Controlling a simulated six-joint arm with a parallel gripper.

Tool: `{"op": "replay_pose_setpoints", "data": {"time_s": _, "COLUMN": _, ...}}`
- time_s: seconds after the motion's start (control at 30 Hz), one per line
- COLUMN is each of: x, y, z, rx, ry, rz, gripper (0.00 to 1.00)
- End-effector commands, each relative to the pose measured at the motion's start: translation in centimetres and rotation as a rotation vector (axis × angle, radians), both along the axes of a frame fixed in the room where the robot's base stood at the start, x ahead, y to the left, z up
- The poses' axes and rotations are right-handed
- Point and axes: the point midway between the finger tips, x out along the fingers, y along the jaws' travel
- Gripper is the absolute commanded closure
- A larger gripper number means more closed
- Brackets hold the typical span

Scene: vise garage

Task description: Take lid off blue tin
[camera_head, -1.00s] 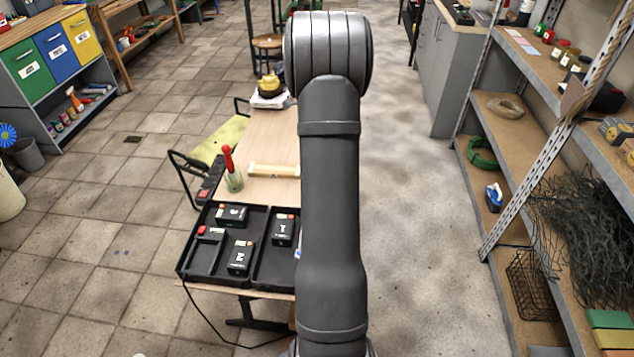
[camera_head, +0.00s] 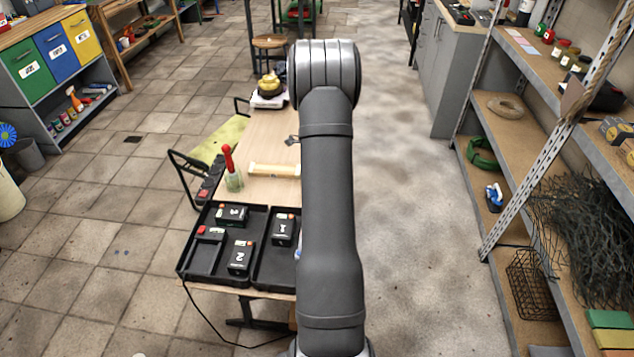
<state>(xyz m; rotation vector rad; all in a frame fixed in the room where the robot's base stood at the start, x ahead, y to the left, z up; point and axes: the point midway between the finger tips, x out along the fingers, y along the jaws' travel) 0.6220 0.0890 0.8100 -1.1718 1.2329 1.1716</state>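I cannot make out a blue tin or its lid for sure. My arm stands upright in the middle and covers the right part of the wooden table (camera_head: 262,140). A small dark grey piece (camera_head: 291,140) sticks out left of the arm over the table and looks like part of my gripper. Its fingertips are not clear, and whether it holds anything cannot be seen.
The black tray (camera_head: 213,262) holds several black boxes at the table's near end. A red-handled brush in a jar (camera_head: 233,180) and a pale wooden bar (camera_head: 273,169) are behind it. A yellow object (camera_head: 269,84) sits at the far end. Shelves (camera_head: 520,120) line the right.

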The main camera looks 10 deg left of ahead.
Motion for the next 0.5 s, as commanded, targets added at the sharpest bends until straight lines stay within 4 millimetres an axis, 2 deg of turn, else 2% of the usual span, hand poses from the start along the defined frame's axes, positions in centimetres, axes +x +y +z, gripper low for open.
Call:
{"op": "replay_pose_setpoints", "data": {"time_s": 0.17, "x": 0.02, "y": 0.0, "z": -0.01, "rx": 0.0, "ry": -0.001, "rz": 0.0, "gripper": 0.27}}
{"op": "replay_pose_setpoints", "data": {"time_s": 0.43, "x": 0.0, "y": 0.0, "z": -0.01, "rx": 0.0, "ry": 0.0, "rz": 0.0, "gripper": 0.78}}
{"op": "replay_pose_setpoints", "data": {"time_s": 0.5, "x": -0.01, "y": -0.01, "z": -0.04, "rx": 0.0, "ry": 0.0, "rz": 0.0, "gripper": 0.81}}
